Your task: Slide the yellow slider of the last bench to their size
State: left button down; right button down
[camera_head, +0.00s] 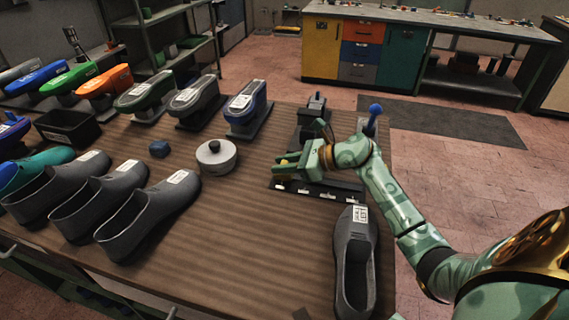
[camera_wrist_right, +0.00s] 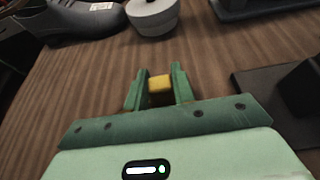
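The press bench (camera_head: 345,188) has a dark base with white marks along its front edge, near the table's right edge. Its yellow slider (camera_head: 284,161) is small and partly hidden by my right gripper (camera_head: 290,164). Which white mark the slider lines up with is hidden. My left gripper is not in view.
A grey shoe (camera_head: 356,255) stands in front of the bench. A white round pot (camera_head: 216,160) and a small blue piece (camera_head: 159,148) are to the left. Several shoes and shoe forms fill the left side. A blue-knobbed lever (camera_head: 375,110) rises behind my right arm.

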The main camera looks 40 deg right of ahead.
jog(key=s+d, duration=0.4)
jog(key=shift+s, duration=0.35)
jog(key=c, duration=1.2)
grip_release()
jog(key=shift+w, duration=0.1)
jog(key=shift+o, duration=0.2)
jog(key=p+v, duration=0.1)
jog(key=v, duration=1.5)
jog(key=shift+p, duration=0.35)
jog(key=shift+s+r, duration=0.1)
jog(key=shift+s, duration=0.15)
